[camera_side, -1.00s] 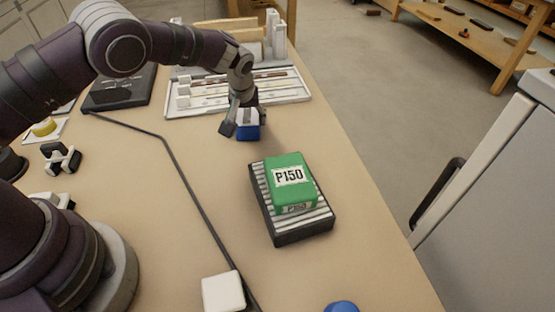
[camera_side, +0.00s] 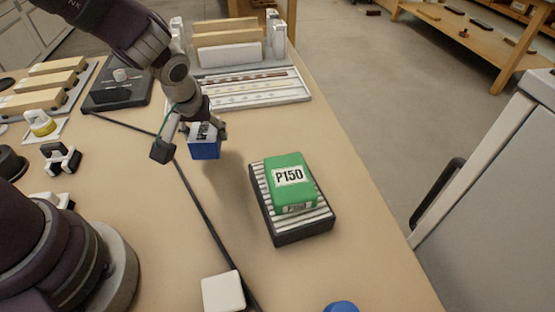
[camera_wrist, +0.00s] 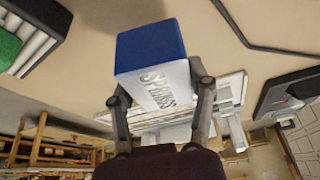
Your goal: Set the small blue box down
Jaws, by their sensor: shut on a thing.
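The small blue box (camera_side: 204,150) has a blue part and a white part. My gripper (camera_side: 192,140) is shut on it and holds it above the bench, just right of the black cable. In the wrist view the box (camera_wrist: 152,66) sits between the two fingers of my gripper (camera_wrist: 160,92), with dark lettering on its white face, too skewed to read fully. The bench (camera_side: 150,200) under and around the box is bare.
A green P150 pack (camera_side: 288,180) lies on a dark ribbed stand (camera_side: 304,232) to the right. A white slotted tray (camera_side: 255,92) and a black plate (camera_side: 117,90) lie behind. A white block (camera_side: 222,292) is in front. The bench middle is mostly clear.

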